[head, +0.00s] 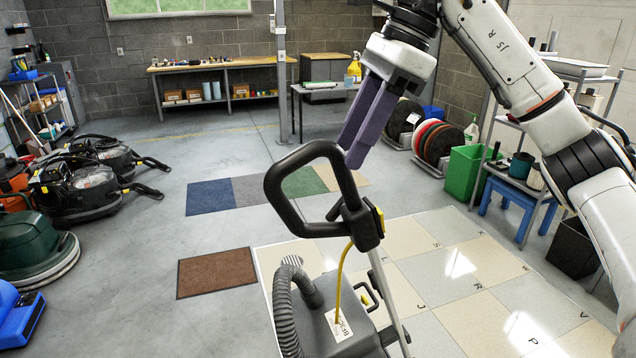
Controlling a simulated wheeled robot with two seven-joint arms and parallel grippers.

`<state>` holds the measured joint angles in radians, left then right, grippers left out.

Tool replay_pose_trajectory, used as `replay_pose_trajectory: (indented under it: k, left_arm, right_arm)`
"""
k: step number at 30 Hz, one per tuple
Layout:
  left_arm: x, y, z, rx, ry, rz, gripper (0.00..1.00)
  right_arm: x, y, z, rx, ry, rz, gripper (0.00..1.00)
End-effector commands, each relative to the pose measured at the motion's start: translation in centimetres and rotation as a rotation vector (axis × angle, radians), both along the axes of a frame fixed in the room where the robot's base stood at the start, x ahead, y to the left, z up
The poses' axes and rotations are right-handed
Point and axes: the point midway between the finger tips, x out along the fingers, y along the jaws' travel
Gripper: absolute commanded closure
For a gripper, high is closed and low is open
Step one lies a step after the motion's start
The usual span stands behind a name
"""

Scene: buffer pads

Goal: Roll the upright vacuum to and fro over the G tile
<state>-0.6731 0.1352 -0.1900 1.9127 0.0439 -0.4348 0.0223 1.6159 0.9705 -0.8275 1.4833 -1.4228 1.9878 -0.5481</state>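The upright vacuum has a black loop handle (278,200) and a grey body (342,325) with a ribbed grey hose and a yellow cord. It stands in the lower middle of the head view, over the left part of the tiled floor patch (425,275). My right gripper (350,156) reaches down from above with two purple fingers. Their tips are at the upper right of the loop handle. I cannot tell whether they grip it or only lie near it. Several tiles bear small letters, but I cannot make out a G. The vacuum's lower end is out of frame. My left gripper is not in view.
Floor machines (85,190) stand at the left. A brown mat (216,272) and a strip of coloured carpet squares (210,197) lie on the floor. A green bin (466,172) and a cart (520,180) stand at the right. Grey floor is clear around the mats.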

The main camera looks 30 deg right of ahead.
Motion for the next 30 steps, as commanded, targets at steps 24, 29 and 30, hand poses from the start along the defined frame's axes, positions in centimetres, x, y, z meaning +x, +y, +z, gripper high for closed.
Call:
replay_pose_trajectory:
  k: [24,29,30]
  left_arm:
    - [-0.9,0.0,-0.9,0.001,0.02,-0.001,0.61]
    - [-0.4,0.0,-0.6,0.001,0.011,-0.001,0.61]
    - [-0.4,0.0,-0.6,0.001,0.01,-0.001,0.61]
  right_arm:
    - [2.0,3.1,-8.8,0.001,-0.001,0.0,0.61]
    - [2.0,3.1,-8.8,0.001,-0.001,0.0,0.66]
    - [2.0,3.1,-8.8,0.001,-0.001,0.0,0.73]
